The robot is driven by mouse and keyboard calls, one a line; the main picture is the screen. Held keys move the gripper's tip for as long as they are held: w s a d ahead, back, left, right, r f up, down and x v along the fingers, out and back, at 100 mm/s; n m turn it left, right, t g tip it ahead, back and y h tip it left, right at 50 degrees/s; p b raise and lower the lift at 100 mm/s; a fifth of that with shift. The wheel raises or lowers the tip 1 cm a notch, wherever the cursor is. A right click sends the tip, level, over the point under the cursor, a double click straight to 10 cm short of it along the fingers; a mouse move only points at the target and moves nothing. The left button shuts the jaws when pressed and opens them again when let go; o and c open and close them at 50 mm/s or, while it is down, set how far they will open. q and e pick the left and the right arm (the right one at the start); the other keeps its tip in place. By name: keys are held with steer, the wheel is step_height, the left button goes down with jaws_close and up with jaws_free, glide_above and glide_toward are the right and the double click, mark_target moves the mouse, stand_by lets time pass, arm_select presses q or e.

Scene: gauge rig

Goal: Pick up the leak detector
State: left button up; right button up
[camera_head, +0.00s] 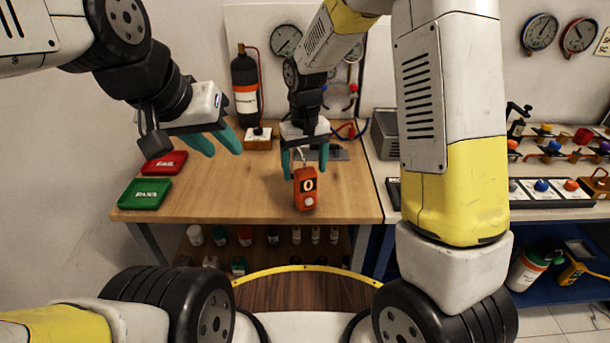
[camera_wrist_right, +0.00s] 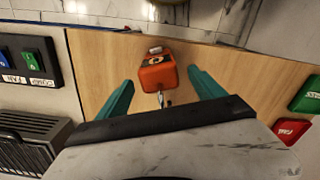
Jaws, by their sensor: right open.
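The leak detector (camera_head: 306,190) is an orange handheld unit with a dark display reading 0 and a pale round button. It stands near the front edge of the wooden table, with a thin metal probe at its top. In the right wrist view, the leak detector (camera_wrist_right: 157,72) appears between the teal fingertips, with a gap on each side. My right gripper (camera_head: 304,168) is open above it, fingers pointing down; whether the tips reach past its top is unclear. My left gripper (camera_head: 219,146) is open and empty, above the table's left side.
A red tray (camera_head: 164,163) and a green PASS tray (camera_head: 145,194) lie at the table's left. A black cylinder (camera_head: 246,85) stands at the back. A grey box (camera_head: 385,135) and a panel with coloured knobs (camera_head: 550,190) are on the right bench. Bottles fill the lower shelf.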

steer(key=shift+f, duration=0.85)
jaws_close()
steer(key=shift+r, duration=0.1)
